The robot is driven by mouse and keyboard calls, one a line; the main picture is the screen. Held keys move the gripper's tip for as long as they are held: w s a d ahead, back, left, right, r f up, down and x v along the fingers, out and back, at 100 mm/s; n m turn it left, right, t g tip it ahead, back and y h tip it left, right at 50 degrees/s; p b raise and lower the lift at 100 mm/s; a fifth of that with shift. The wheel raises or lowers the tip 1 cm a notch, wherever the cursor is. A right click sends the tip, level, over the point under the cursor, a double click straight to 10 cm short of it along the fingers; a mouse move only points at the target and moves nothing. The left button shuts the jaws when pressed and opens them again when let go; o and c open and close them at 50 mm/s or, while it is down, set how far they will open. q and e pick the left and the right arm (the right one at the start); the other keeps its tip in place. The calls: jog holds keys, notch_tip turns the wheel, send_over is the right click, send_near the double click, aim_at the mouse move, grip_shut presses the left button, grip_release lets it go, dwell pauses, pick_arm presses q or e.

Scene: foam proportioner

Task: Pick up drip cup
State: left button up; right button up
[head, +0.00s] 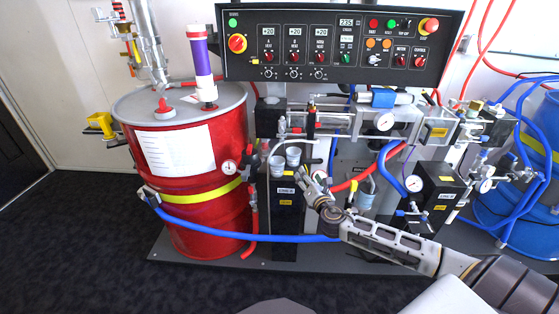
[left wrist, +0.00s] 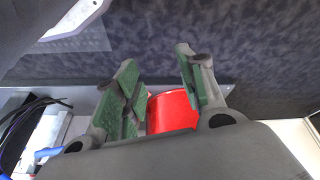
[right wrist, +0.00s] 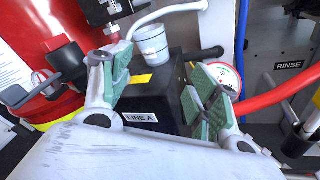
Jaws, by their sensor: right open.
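I cannot tell which is the drip cup. In the right wrist view one cup (right wrist: 152,43) stands upright on the block (right wrist: 160,90), beyond the fingertips. My left gripper (left wrist: 160,75) is open and empty, outside the head view.
A red drum (head: 190,170) stands left of the block. A red hose (head: 350,183) and a round gauge (head: 414,184) are to the right. A blue hose (head: 230,234) crosses in front, low down. The control panel (head: 340,45) hangs above. Dark floor is clear at front left.

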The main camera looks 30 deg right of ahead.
aim_at(296, 156)
pick_arm(q)
jog(key=shift+s+a+f+g+y, duration=0.2)
jog(key=shift+s+a+g, duration=0.2)
jog(key=shift+s, duration=0.3)
jog(key=shift+s+a+f+g+y, duration=0.2)
jog(key=shift+s+a+g, duration=0.15)
jog(key=shift+s, duration=0.3)
pick_arm(e)
jog(key=shift+w+a+r+n+t, duration=0.15)
jog(key=shift+r+n, duration=0.15)
jog(key=shift+n, duration=0.85)
jog(key=shift+a+r+n+t, duration=0.1)
jog(key=shift+r+n+t, duration=0.15)
jog(key=shift+n, duration=0.95)
jog(key=shift+w+a+r+n+t, duration=0.1)
jog(key=shift+r+n, duration=0.2)
jog(key=shift+n, duration=0.85)
